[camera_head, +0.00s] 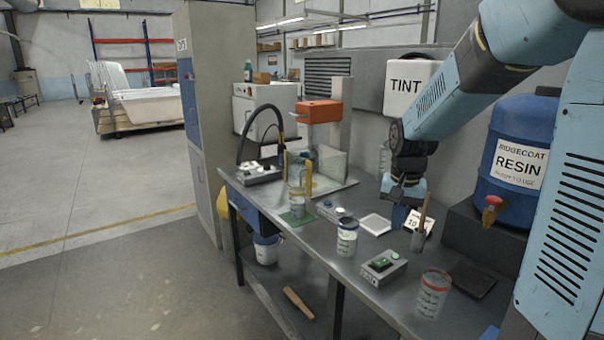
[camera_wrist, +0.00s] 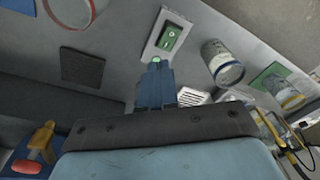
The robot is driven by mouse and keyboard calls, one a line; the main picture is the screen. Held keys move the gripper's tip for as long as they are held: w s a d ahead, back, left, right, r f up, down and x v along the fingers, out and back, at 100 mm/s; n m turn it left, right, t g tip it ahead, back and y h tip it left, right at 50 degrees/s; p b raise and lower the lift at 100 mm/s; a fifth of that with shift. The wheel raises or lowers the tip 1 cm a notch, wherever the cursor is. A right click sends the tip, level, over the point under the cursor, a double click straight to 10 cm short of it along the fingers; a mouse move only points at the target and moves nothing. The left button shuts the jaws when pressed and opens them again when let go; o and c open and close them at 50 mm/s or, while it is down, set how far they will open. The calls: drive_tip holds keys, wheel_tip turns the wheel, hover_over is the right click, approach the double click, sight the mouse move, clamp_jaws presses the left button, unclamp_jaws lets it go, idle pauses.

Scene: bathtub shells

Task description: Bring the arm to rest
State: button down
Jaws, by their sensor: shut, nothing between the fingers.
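My gripper (camera_head: 398,216) hangs from the bent arm above the back part of the grey workbench (camera_head: 325,262), pointing down. It is in front of the white TINT container and left of the blue resin drum. In the wrist view its blue fingers (camera_wrist: 155,88) are together with nothing between them. The exact height of the fingertips over the bench is hard to tell.
A resin drum (camera_head: 520,150) with a red-handled tap stands right of the gripper. A TINT container (camera_head: 411,88) is behind. Cups (camera_head: 346,240) (camera_head: 432,297), a white tray (camera_head: 375,224) and a holder with a wooden stick (camera_head: 418,240) stand nearby. Open floor (camera_head: 100,260) lies left.

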drive_tip(key=s+r+n+t, duration=0.2)
drive_tip(key=s+r, duration=0.3)
drive_tip(key=s, duration=0.5)
drive_tip(key=s+r+n+t, duration=0.2)
drive_tip(key=s+r, duration=0.3)
drive_tip(key=s, duration=0.5)
drive_tip(key=shift+s+a+r, duration=0.3)
drive_tip(key=shift+s+r, duration=0.05)
drive_tip(key=shift+s, duration=0.1)
